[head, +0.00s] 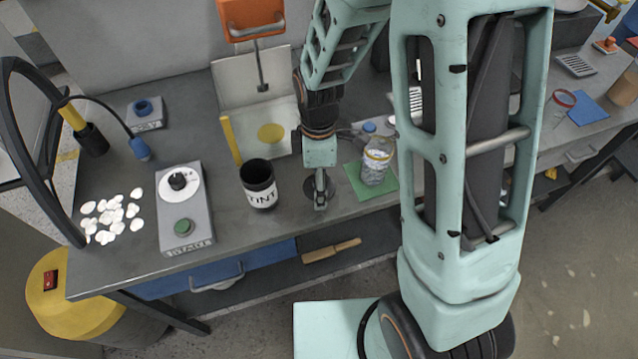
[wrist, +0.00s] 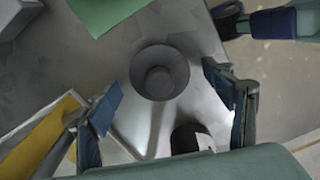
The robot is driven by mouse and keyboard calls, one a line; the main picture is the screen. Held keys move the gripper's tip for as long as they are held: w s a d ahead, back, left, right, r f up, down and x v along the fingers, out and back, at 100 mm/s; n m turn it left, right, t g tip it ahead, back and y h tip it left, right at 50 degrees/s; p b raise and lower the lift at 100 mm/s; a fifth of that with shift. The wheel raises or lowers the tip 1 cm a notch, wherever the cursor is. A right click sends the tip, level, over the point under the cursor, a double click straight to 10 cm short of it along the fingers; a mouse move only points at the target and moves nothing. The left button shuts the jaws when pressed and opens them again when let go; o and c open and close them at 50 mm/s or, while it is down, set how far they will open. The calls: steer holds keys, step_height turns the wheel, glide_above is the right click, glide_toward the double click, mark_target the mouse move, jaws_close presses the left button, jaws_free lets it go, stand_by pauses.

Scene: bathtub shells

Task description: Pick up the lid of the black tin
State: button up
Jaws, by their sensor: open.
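The black tin (head: 258,196) stands open on the grey bench, with a white label reading TINT. Its dark side and white label partly show at the lower edge of the wrist view (wrist: 190,138). A dark round lid (head: 309,187) lies on the bench to the right of the tin, partly hidden by my gripper (head: 320,201). In the wrist view the lid (wrist: 160,60) is a grey disc with a round knob in the middle. My gripper (wrist: 163,79) is open and empty above the lid, with one finger on each side of it.
A glass jar (head: 376,163) stands on a green mat (head: 360,190) to the right of the lid. A grey switch box (head: 186,215) and white shell-like pieces (head: 110,219) are left of the tin. A tray with a yellow disc (head: 271,132) is behind. The bench's front edge is close.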

steer(key=shift+c, duration=0.5)
steer(key=c, duration=1)
steer(key=shift+r, duration=0.1)
steer(key=shift+c, duration=0.2)
